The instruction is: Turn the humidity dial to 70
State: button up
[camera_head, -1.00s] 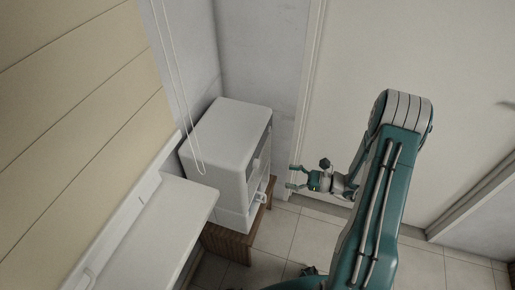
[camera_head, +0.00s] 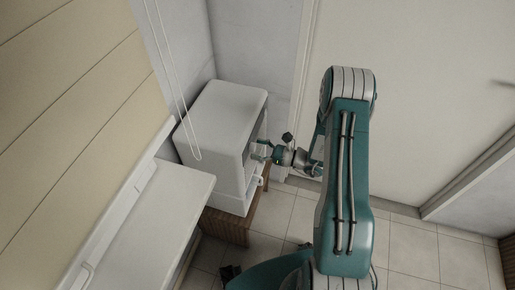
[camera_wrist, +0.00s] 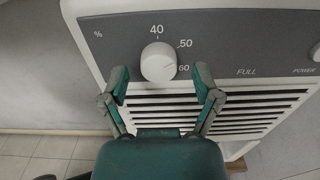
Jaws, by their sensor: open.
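The humidity dial (camera_wrist: 158,62) is a white round knob on the dark grey panel of a white appliance (camera_head: 226,112). In the wrist view the marks 40, 50 and 60 show around its upper and right side. No mark for 70 can be made out. I cannot tell clearly where the knob points. My gripper (camera_wrist: 161,80) is open, with one green-and-grey finger on each side of the dial's lower part in the picture. I cannot tell whether the fingers touch it. In the head view my gripper (camera_head: 258,150) is at the appliance's front, and the dial is hidden.
The appliance stands on a wooden stand (camera_head: 228,226) in the corner. A panel slatted with vents (camera_wrist: 200,112) lies below the dial, and a POWER knob (camera_wrist: 316,52) sits at the right. A white counter (camera_head: 165,205) stands at the left. Tiled floor (camera_head: 295,215) is clear in front.

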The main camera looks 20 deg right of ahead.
jog(key=shift+a, duration=0.1)
grip_shut()
jog(key=shift+w+m, duration=0.1)
jog(key=shift+m, duration=0.3)
dwell(0.6)
jog(key=m, duration=1.7)
jog(key=shift+r, duration=0.1)
jog(key=m, duration=0.6)
dwell(0.3)
